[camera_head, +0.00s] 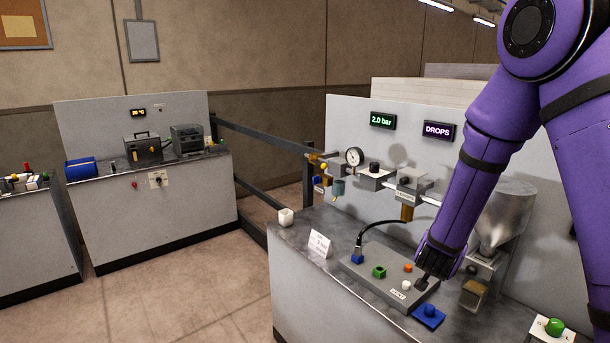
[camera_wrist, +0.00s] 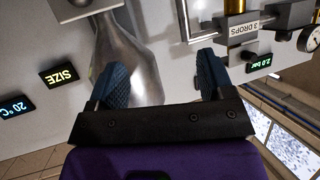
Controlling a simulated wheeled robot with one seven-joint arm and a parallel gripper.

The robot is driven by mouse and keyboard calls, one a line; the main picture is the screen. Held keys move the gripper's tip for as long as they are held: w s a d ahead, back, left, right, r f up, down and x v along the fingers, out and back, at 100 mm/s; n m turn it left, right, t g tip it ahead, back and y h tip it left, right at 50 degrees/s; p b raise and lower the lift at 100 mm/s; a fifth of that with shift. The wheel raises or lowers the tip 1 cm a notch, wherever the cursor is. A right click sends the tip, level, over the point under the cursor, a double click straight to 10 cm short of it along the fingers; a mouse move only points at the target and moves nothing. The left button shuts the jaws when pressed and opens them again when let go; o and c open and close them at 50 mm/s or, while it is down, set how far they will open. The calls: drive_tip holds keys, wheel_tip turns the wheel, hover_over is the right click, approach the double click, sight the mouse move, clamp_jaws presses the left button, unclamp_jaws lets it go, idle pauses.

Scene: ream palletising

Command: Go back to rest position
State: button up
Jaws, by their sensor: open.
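My gripper (camera_head: 432,262) hangs low at the end of my purple arm, over the right part of a grey control box (camera_head: 362,273) on the bench. In the wrist view my gripper (camera_wrist: 161,65) has its two blue ridged fingers wide apart. Nothing is between them. A metal hopper (camera_wrist: 128,50) shows behind the left finger in that view; the hopper (camera_head: 507,215) is right of my gripper in the head view. In the head view the fingertips are dark and small, and I cannot tell whether they touch the box.
The box carries a green button (camera_head: 379,272) and an orange button (camera_head: 408,267). A pressure gauge (camera_head: 354,157) and fittings stick out from the back panel. A white cup (camera_head: 286,217) stands at the left corner. Open floor lies left.

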drive_tip(key=s+a+r+n+y, duration=0.1)
drive_tip(key=s+a+r+y, duration=0.15)
drive_tip(key=r, duration=0.35)
drive_tip(key=s+a+r+n+g+y, duration=0.1)
drive_tip(key=s+a+r+n+y, duration=0.15)
drive_tip(key=s+r, duration=0.2)
drive_tip(key=s+a+r+n+y, duration=0.1)
drive_tip(key=s+a+r+y, duration=0.15)
drive_tip(key=r, duration=0.45)
drive_tip(key=s+d+r+n+g, duration=0.1)
drive_tip(key=s+r+g, duration=0.1)
drive_tip(key=s, duration=1)
drive_tip(key=s+d+r+n+g, duration=0.1)
drive_tip(key=s+r+n+g, duration=0.1)
drive_tip(key=s, duration=1)
drive_tip(key=shift+s+d+r+g, duration=0.2)
drive_tip(key=shift+r+g, duration=0.3)
drive_tip(key=shift+r, duration=0.2)
